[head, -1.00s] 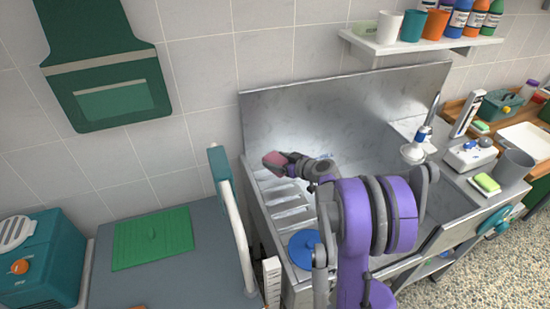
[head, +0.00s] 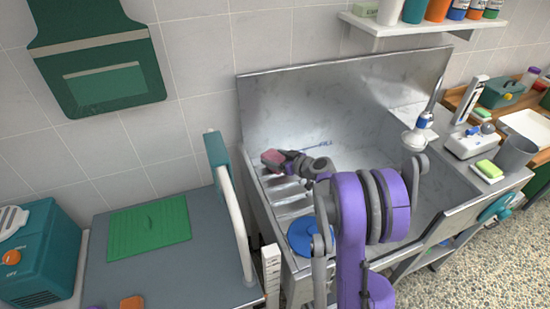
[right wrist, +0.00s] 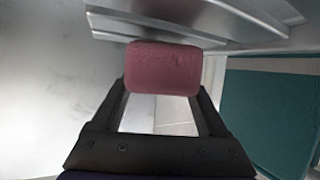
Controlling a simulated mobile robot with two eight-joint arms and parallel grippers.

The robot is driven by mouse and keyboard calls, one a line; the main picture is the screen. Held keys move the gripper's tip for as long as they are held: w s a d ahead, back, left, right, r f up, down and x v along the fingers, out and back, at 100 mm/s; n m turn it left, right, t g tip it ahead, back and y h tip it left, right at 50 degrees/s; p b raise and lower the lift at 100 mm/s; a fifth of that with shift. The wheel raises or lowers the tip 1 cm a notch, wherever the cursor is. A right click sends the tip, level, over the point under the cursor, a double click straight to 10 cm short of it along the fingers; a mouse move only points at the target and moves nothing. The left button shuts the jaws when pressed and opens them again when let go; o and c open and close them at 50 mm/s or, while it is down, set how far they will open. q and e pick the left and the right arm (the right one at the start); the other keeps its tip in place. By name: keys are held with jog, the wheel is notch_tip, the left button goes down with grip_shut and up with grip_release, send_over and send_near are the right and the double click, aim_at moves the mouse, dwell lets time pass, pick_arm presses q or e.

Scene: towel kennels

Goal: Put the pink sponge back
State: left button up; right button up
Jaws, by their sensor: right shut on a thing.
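The pink sponge (head: 271,156) is held in my right gripper (head: 281,157) over the ribbed drainer at the left end of the metal sink (head: 340,125). In the right wrist view the sponge (right wrist: 163,68) sits between the fingertips of the right gripper (right wrist: 163,90), which is shut on it. Metal slats (right wrist: 160,30) show just beyond the sponge; whether it touches them I cannot tell. My left gripper is not in view.
A blue round lid (head: 303,236) lies at the drainer's front. A yellow-green sponge (head: 488,169) lies on the right counter.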

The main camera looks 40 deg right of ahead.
jog(key=shift+f+b, duration=0.35)
jog(key=shift+f, duration=0.25)
jog(key=o, duration=1.2)
